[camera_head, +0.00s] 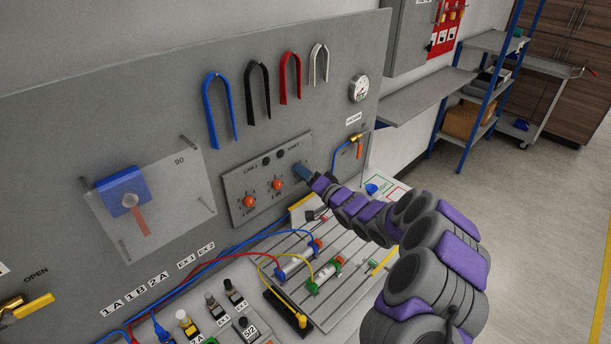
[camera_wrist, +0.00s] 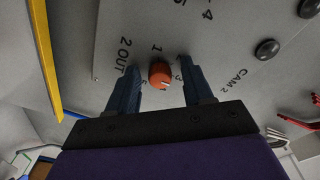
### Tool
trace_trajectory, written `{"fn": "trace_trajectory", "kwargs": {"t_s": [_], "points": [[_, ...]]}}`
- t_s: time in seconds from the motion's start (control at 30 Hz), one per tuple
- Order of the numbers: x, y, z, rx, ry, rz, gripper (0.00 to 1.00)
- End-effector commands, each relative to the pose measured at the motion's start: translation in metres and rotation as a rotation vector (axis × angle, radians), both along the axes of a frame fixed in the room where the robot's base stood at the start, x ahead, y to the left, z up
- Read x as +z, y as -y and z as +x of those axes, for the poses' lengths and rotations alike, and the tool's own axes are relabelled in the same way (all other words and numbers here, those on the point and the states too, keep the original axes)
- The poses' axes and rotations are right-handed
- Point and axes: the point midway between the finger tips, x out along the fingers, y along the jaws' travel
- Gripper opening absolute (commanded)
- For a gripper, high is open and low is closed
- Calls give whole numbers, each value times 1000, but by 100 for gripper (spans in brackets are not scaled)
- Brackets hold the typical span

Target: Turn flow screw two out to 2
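The flow screw marked "2 OUT" is an orange knob (camera_wrist: 160,74) on a grey panel in the wrist view, with small numerals around it and a pale mark on its lower right. My gripper (camera_wrist: 158,66) is open. Its two blue fingers stand on either side of the knob, with a visible gap on both sides. In the head view my gripper (camera_head: 303,170) is at the right end of the knob panel (camera_head: 235,183) and hides that knob. Two other orange knobs, a left one (camera_head: 249,201) and a middle one (camera_head: 278,184), show to its left.
Two black buttons, one here (camera_wrist: 267,49), are on the same panel near "CAM 2". A brass valve (camera_head: 355,138) and blue hose are right of my gripper. Below lies a slotted board (camera_head: 335,250) with cylinders and coloured tubes.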

Motion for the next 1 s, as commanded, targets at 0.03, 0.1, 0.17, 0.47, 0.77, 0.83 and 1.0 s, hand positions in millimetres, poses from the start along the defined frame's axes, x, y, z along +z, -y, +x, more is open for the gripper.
{"fn": "trace_trajectory", "kwargs": {"t_s": [0.03, 0.1, 0.17, 0.47, 0.77, 0.83, 1.0], "points": [[0, -1, 0, 2, 0, -1, 47], [0, 0, 0, 2, 0, 0, 40], [0, 1, 0, 2, 0, 0, 35], [-1, 0, 0, 1, -2, -2, 6], [-3, 0, 1, 2, 4, -11, 0], [-3, 0, 1, 1, 13, -22, 0], [-4, 1, 1, 0, 61, -77, 0]]}}
